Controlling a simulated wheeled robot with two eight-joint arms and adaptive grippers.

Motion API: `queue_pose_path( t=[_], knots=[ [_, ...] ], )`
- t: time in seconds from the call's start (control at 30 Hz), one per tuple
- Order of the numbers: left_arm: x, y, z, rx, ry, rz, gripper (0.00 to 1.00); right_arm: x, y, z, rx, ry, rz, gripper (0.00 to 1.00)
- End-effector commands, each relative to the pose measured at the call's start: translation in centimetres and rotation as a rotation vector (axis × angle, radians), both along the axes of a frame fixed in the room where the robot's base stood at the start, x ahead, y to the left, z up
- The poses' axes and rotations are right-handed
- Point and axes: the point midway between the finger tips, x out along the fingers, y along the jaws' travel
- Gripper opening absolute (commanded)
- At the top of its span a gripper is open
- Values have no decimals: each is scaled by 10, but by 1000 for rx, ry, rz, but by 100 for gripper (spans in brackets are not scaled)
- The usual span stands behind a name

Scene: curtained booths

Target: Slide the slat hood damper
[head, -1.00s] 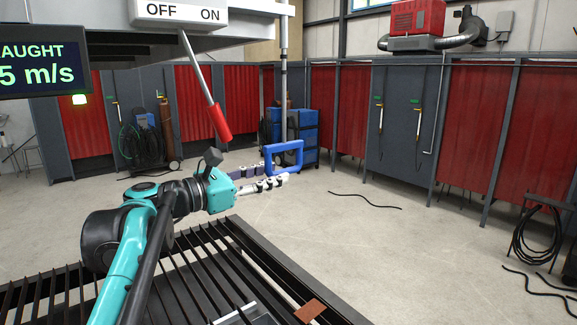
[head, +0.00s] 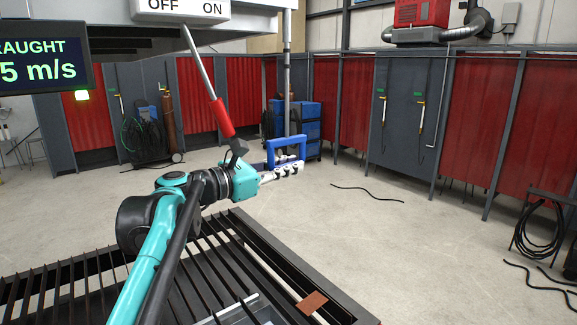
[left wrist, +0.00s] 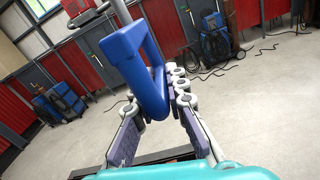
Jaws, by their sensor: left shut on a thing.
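A blue loop handle (head: 285,141) sits at the foot of a grey vertical rod (head: 287,80) under the hood. My left gripper (head: 278,170) is shut on this handle. In the left wrist view the blue handle (left wrist: 128,62) stands tilted between the two fingers (left wrist: 158,108). A lever with a red grip (head: 222,117) hangs from a white plate (head: 180,10) marked OFF and ON, just above and left of my gripper. The part of the handle inside the fingers is partly hidden. My right gripper is not in view.
A black slatted table (head: 200,270) lies below my arm, with a brown piece (head: 311,303) on its edge. A screen (head: 42,65) at the upper left shows a draught figure. Red-curtained booths (head: 340,105) line the back. Open floor lies to the right, with cables.

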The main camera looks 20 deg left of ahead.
Motion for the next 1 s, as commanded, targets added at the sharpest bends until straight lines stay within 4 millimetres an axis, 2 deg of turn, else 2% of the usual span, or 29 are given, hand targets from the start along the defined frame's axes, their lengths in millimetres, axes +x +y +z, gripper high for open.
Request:
queue_pose_path(
  t=[0.27, 0.57, 0.6, 0.63, 0.67, 1.0],
  knots=[
    [1, 1, 39, 0, -1, 5, 0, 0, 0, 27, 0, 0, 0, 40],
    [1, 2, 38, 0, -2, 6, 0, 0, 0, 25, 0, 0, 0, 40],
    [1, 2, 38, 0, -2, 6, 24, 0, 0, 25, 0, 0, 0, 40],
    [1, 1, 38, 0, -1, 5, 32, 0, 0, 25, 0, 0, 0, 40],
    [1, 1, 38, 0, -1, 5, 34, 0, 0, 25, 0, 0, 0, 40],
    [-2, 3, 38, 0, -1, 4, 34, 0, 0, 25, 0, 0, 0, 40]
  ],
)
